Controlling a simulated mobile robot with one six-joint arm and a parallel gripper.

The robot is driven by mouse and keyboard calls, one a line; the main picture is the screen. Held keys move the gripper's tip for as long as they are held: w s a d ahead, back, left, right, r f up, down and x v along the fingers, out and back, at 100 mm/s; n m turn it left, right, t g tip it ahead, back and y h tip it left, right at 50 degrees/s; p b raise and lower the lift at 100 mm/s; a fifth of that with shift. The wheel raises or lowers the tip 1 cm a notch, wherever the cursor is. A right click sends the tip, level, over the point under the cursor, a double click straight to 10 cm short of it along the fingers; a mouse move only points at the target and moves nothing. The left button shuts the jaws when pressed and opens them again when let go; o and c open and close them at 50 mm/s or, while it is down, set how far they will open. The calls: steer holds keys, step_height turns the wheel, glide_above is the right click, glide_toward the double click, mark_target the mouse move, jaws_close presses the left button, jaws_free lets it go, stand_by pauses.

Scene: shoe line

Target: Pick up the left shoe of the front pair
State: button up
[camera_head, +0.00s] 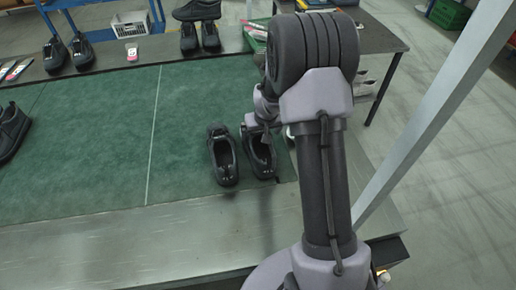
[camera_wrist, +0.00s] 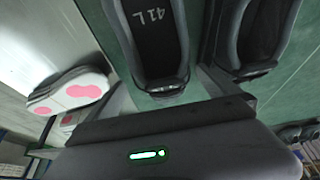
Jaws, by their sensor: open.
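The front pair of black shoes stands on the green mat (camera_head: 110,140), toes towards the near edge. The left shoe (camera_head: 262,160) is the one on the right in the head view. It fills the middle of the wrist view (camera_wrist: 156,40), with "41 L" on its insole. The other shoe (camera_head: 223,162) stands beside it and shows on the right of the wrist view (camera_wrist: 245,40). My gripper (camera_head: 257,128) is at the heel end of the left shoe. In the wrist view its open jaws (camera_wrist: 165,98) lie around the heel; contact cannot be told.
A pale shoe with pink sole patches (camera_wrist: 70,92) lies close on the left of the wrist view. More black shoes stand at the back (camera_head: 200,37) and far left (camera_head: 12,132). A white basket (camera_head: 130,24) is behind.

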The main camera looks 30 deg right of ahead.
mark_target(257, 143)
steer(key=x, duration=0.1)
steer(key=b+x, duration=0.1)
steer(key=x, duration=0.1)
steer(key=b+x, duration=0.1)
steer(key=x, duration=0.1)
steer(key=shift+s+a+f, duration=0.1)
steer(key=shift+s+a, duration=0.15)
steer(key=shift+s, duration=0.05)
steer(key=shift+s, duration=0.1)
steer(key=c, duration=1.7)
steer(key=shift+r, duration=0.25)
